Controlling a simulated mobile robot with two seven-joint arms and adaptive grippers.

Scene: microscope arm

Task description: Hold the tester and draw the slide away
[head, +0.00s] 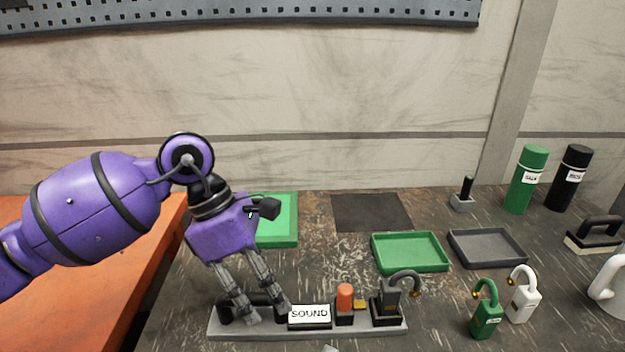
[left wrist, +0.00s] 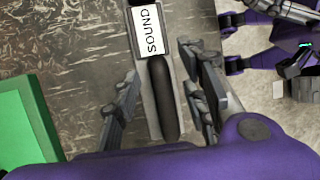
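The tester (head: 225,331) is a long grey base on the table in the head view. It carries a black rounded handle at its left end, a white SOUND label (head: 309,314), an upright orange knob (head: 345,296) and a dark grey padlock (head: 389,300) with a raised hook. The frames do not make clear which part is the slide. My left gripper (head: 262,316) points down over the handle. In the left wrist view its open fingers (left wrist: 160,108) straddle the black handle (left wrist: 166,100), with gaps on both sides.
A green tray (head: 410,268) and a grey tray (head: 487,264) lie behind the tester. Green (head: 486,318) and white (head: 523,300) padlocks stand to its right. Green (head: 527,190) and black (head: 570,187) bottles stand at the back right.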

